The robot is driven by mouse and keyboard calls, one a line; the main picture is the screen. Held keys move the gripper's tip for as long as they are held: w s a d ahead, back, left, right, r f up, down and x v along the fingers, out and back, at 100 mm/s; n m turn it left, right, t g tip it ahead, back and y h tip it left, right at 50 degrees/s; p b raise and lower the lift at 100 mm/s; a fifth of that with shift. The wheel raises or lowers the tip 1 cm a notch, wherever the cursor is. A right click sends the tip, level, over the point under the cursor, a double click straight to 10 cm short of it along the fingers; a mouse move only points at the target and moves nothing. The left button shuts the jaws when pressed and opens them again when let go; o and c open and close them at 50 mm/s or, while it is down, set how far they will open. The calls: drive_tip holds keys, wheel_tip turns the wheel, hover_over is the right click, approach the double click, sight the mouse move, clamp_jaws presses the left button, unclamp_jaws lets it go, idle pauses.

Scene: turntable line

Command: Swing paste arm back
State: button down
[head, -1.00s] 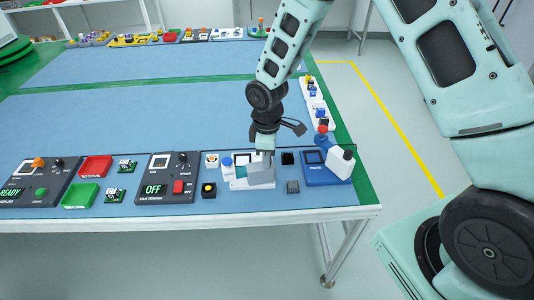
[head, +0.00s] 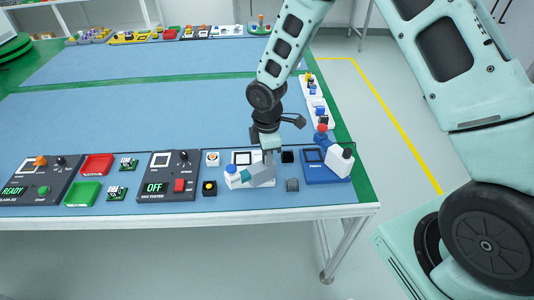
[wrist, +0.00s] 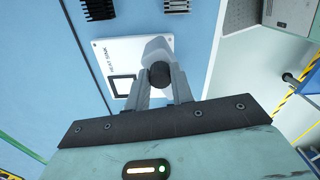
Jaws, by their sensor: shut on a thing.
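The paste arm (head: 260,177) is a grey bar on a small white station plate (head: 240,156) near the front edge of the table. A blue-topped white post (head: 231,170) stands at its left end. My gripper (head: 268,160) reaches down over the plate's right side and is shut at the bar's right part. In the wrist view, the fingers of my gripper (wrist: 162,95) close around a dark round knob (wrist: 160,74) on a pale grey part (wrist: 156,48). The plate (wrist: 130,60) with a dark-framed square lies below. The lower finger contact is partly hidden in the head view.
A blue device with a white and red-topped lever (head: 328,165) stands just right. Small black (head: 287,156) and grey (head: 292,185) blocks lie between. A fan tester (head: 168,176) reading OFF is to the left. The table's front edge is close; the blue middle is clear.

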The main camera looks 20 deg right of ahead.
drive_tip(key=c, duration=1.2)
unclamp_jaws()
drive_tip(key=shift+r, duration=0.1)
wheel_tip(320, 180, up, 17)
drive_tip(key=b, duration=0.1)
drive_tip(key=shift+r, duration=0.15)
